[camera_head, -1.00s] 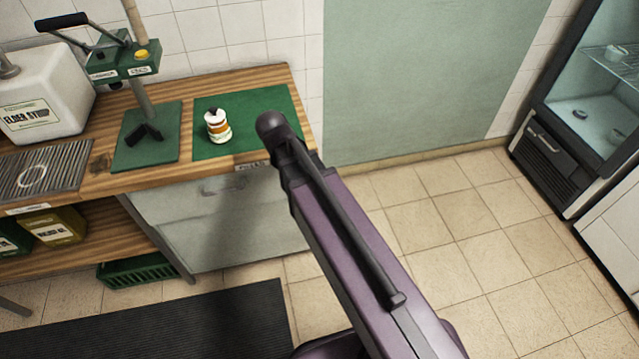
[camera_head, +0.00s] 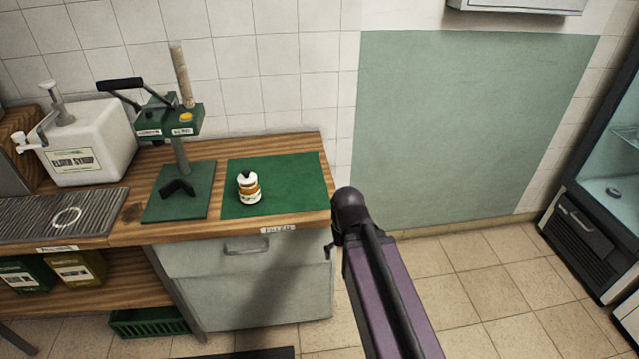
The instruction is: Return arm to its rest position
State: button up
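My arm shows as a purple link with a black rounded joint at its upper end, in the lower right middle of the head view. The joint is in front of the counter's right end. My gripper cannot be made out; only a small dark piece shows at the left of the link. A small jar (camera_head: 249,188) with a white and orange body and a dark top stands upright on the green mat (camera_head: 295,182), apart from my arm.
The wooden counter (camera_head: 130,232) also holds a green lever press (camera_head: 180,190) and a white elder syrup dispenser (camera_head: 90,140). A drawer cabinet (camera_head: 245,285) is below. A glass-fronted fridge (camera_head: 590,215) stands at the right. The tiled floor (camera_head: 490,275) between is clear.

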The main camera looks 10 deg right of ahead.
notch_tip(320, 180, up, 11)
jog(key=p, duration=1.1)
dwell(0.6)
